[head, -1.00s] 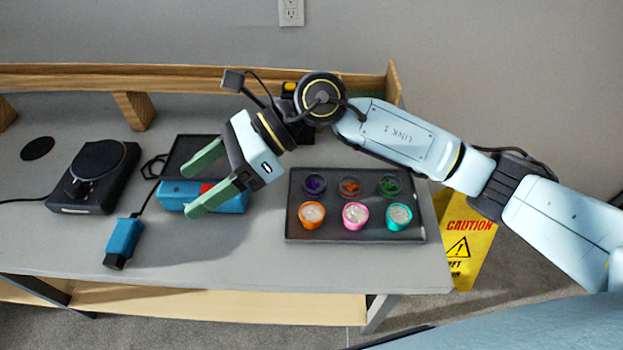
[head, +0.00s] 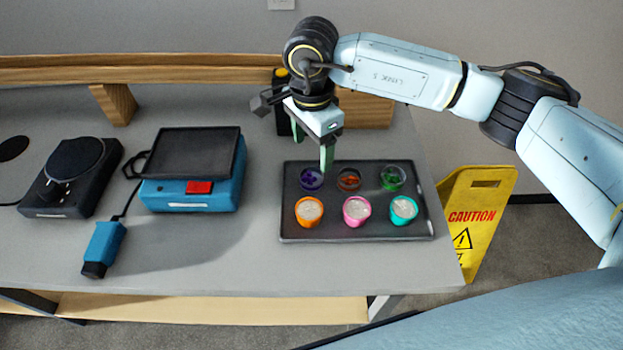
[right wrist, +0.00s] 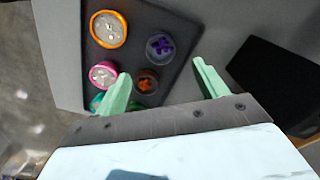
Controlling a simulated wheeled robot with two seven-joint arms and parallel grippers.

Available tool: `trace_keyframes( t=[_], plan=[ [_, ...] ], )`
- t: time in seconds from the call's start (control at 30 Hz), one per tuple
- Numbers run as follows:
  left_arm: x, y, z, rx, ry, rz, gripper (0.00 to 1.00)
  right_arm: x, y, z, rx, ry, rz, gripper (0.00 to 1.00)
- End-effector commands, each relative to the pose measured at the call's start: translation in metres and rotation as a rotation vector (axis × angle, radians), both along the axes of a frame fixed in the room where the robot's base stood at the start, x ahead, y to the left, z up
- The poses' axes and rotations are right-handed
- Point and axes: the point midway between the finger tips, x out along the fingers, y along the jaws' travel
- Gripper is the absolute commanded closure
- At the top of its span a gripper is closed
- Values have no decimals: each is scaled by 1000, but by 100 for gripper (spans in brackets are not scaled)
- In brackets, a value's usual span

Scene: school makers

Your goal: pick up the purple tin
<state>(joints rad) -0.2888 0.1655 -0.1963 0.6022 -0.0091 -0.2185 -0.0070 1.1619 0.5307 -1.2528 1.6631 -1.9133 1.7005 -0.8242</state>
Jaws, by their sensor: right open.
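The purple tin (head: 311,180) is a small clear round tin with purple contents, in the back left place of a dark tray (head: 330,235). It also shows in the right wrist view (right wrist: 160,46), a little beyond the fingertips and between their lines. My right gripper (head: 313,152) is open and empty, pointing down above the back left edge of the tray, close to the purple tin. Its green fingers also show in the right wrist view (right wrist: 161,68). My left gripper is not in view.
Beside it stand a tin with orange-red contents (head: 348,180) and a green one (head: 393,178). In front are orange (head: 309,212), pink (head: 356,211) and teal (head: 404,211) cups. A blue device (head: 190,195) stands left of the tray. A wooden ledge (head: 200,70) runs behind.

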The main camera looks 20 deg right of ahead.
Motion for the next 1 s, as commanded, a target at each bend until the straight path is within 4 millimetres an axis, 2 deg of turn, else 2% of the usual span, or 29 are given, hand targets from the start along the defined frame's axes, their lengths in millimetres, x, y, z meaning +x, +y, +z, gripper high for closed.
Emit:
trace_keyframes(
  t=[0.1, 0.37, 0.7, 0.83, 0.93, 1.0],
  plan=[
    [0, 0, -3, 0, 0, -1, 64, 0, 1, -20, 2, 2, 0, 28],
    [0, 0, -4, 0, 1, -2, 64, 0, 1, -35, 2, 1, 0, 28],
    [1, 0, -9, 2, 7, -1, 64, 0, 2, -80, 2, 1, -1, 28],
    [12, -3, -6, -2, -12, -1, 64, 0, 2, -82, 2, -2, 0, 28],
    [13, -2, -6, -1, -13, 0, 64, 0, 2, -82, 3, -1, 0, 28],
    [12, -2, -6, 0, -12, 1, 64, 0, 2, -82, 3, -1, 0, 37]
  ],
)
